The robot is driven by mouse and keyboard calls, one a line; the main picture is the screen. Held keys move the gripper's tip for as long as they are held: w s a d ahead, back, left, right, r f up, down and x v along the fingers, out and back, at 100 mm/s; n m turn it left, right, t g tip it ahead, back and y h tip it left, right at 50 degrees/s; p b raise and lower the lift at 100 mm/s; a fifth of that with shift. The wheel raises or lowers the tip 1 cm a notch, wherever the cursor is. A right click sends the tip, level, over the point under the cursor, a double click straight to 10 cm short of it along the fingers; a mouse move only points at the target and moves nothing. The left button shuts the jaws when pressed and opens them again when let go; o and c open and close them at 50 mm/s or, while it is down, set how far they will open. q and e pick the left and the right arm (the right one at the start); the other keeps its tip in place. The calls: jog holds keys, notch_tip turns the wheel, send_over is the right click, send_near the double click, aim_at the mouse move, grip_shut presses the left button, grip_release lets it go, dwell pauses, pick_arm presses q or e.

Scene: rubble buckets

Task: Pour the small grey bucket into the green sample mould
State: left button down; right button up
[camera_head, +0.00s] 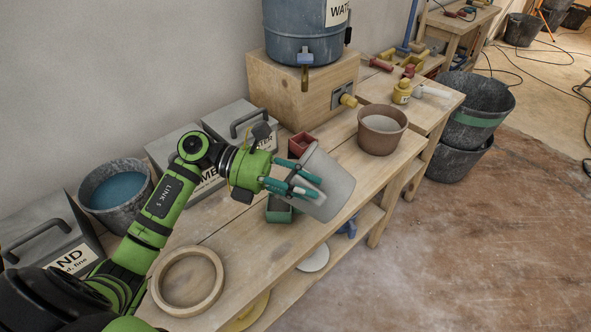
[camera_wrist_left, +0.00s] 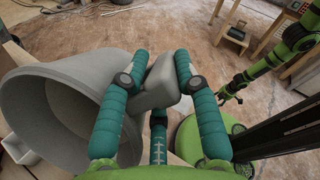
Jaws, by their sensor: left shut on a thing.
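The small grey bucket (camera_head: 332,180) is tilted in the air above the workbench's front edge. My left gripper (camera_head: 302,182) is shut on it from the left. In the left wrist view the teal fingers (camera_wrist_left: 160,85) close on a grey block-like grip on the side of the bucket (camera_wrist_left: 62,105), whose wide mouth shows at left. I cannot tell what is in it. The green sample mould (camera_head: 278,213) stands on the bench below and left of the bucket, partly hidden by gripper and bucket. My right gripper (camera_wrist_left: 229,94) shows small in the left wrist view, apart from the bucket; its opening is unclear.
A red mould (camera_head: 301,143) stands just behind the bucket. A brown pot (camera_head: 382,130) is to the right, a wooden ring (camera_head: 187,281) at front left. Grey lidded boxes (camera_head: 243,122) and a bucket of blue liquid (camera_head: 117,190) line the wall. Bare bench lies between ring and mould.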

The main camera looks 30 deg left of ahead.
aim_at(326, 220)
pick_arm(q)
jog(key=d+y+p, duration=0.1)
jog(key=y+p, duration=0.1)
jog(key=p, duration=0.1)
jog(key=d+y+p, duration=0.2)
jog(key=p, duration=0.2)
jog(key=d+y+p, duration=0.1)
jog(key=y+p, duration=0.1)
jog(key=p, duration=0.1)
jog(key=shift+d+f+m, duration=0.25)
jog(key=shift+d+m, duration=0.15)
notch_tip(326, 220, down, 5)
jog(key=y, duration=0.5)
jog(key=shift+f+m+g+y, duration=0.2)
jog(key=shift+m+g+y, duration=0.1)
jog(key=shift+f+y, duration=0.6)
jog(key=shift+f, duration=0.05)
